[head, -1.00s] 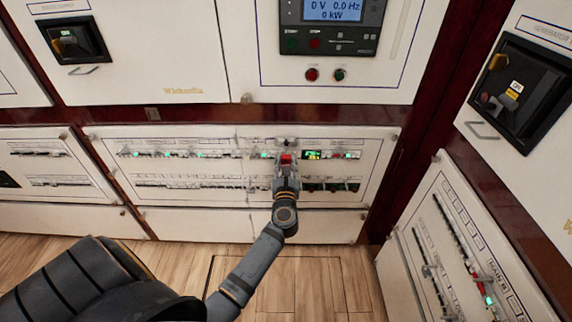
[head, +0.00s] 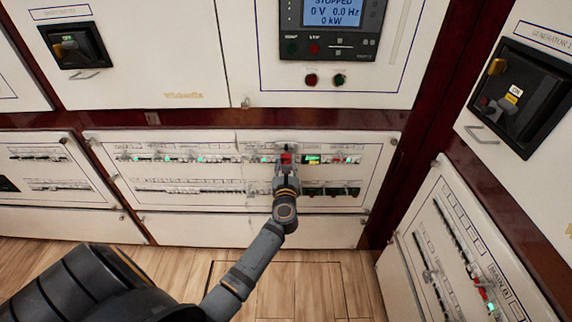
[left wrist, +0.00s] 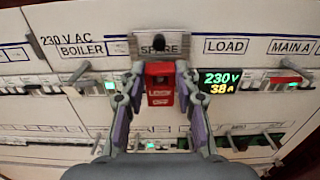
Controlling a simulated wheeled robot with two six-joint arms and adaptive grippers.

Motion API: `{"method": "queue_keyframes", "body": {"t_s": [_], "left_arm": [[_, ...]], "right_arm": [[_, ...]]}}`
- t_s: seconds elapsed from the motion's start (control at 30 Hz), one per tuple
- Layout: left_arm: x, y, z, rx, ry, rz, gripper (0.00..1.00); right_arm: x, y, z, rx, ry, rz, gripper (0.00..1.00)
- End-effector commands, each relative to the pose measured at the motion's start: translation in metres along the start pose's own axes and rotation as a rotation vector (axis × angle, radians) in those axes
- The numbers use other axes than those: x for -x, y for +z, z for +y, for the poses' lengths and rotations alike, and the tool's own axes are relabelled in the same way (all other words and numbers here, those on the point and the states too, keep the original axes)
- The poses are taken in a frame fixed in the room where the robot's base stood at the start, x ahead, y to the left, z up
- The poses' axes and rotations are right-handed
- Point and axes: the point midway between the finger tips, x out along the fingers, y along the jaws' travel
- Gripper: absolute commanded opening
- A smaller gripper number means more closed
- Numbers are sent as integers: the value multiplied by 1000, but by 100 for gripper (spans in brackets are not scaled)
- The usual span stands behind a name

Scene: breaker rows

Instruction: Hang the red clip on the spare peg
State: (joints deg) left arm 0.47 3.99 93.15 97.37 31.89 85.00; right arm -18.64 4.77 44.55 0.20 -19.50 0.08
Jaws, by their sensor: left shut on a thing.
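The red clip (left wrist: 160,86) is between the two fingers of my left gripper (left wrist: 158,80) in the left wrist view. The clip hangs upright, just below the plate labelled SPARE, which bears the dark spare peg (left wrist: 158,42). From these frames I cannot tell whether the clip touches the peg or its plate. In the head view the red clip (head: 286,159) shows at the tip of my left gripper (head: 287,165), in front of the lower breaker panel. My right gripper is not in view.
A lit display (left wrist: 220,81) reading 230 V is just right of the clip. Breaker levers (left wrist: 285,82) stick out along the row on both sides. The controller screen (head: 333,12) is above. A side cabinet with a black switch (head: 520,92) stands at right.

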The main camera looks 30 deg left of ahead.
Motion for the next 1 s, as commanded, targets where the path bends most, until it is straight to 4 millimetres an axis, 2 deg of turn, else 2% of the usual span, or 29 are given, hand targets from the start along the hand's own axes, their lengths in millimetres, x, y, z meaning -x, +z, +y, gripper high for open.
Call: {"method": "queue_keyframes", "body": {"t_s": [0.37, 0.4, 0.57, 0.87, 1.0], "left_arm": [[-9, 0, 0, 1, 0, 0, 0], [-9, 0, 0, 1, 0, 1, 36], [-9, 0, 0, 1, 0, 1, 58], [-7, -1, 0, 0, 0, 2, 58], [10, -2, 0, 0, -1, 4, 58]], "right_arm": [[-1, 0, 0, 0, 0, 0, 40], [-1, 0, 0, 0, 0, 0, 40], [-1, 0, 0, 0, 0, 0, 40], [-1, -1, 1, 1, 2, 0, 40], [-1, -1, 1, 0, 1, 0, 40]]}}
